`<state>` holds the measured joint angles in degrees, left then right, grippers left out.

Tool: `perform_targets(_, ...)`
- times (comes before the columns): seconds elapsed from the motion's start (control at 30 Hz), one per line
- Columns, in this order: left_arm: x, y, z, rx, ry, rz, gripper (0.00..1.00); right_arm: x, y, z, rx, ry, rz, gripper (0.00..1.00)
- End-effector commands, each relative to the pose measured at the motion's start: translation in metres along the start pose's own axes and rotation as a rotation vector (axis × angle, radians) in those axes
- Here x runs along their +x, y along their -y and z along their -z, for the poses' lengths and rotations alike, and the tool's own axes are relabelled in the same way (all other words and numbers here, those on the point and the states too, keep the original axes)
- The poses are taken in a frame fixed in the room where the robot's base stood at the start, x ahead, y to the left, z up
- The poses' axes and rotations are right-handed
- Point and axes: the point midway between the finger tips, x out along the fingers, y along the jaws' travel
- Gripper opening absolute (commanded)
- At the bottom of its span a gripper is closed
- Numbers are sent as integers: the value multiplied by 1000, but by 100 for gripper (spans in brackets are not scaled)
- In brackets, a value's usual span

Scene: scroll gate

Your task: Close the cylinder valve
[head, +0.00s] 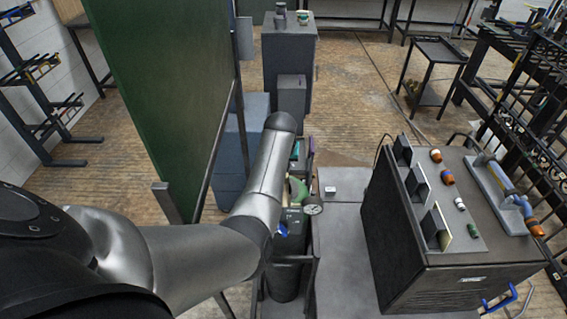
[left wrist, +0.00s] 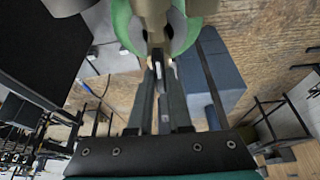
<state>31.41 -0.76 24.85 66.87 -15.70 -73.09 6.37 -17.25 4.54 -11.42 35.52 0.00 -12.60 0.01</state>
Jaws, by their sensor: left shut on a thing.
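The cylinder (head: 284,280) stands dark and upright at the lower middle of the head view, partly behind my left arm. A green rounded part (head: 298,190) and a round gauge (head: 313,208) show at its top. In the left wrist view, green curved pieces (left wrist: 128,26) surround a beige valve body (left wrist: 153,14) at the top edge. My left gripper (left wrist: 157,62) reaches up to this valve, with its fingers shut on part of it. The exact contact is hard to make out. In the head view the left fingers are hidden behind my arm. My right gripper is not in view.
A welding machine (head: 450,262) with a black body stands at right beside a grey surface (head: 345,255). A large green panel (head: 160,90) rises at left, close to my arm. A grey cabinet (head: 288,55) stands behind. Wooden floor (head: 355,100) is open beyond.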

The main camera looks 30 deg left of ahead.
Motion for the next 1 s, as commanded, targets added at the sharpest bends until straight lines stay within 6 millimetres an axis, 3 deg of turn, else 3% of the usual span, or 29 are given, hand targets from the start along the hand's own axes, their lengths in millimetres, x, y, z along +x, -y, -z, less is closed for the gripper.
perform_targets(0.5, 0, 3, 1, 329, -2, -134, 0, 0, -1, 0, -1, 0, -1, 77)
perform_targets(1.0, 0, 3, 1, 396, -1, -163, 0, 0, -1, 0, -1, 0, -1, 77)
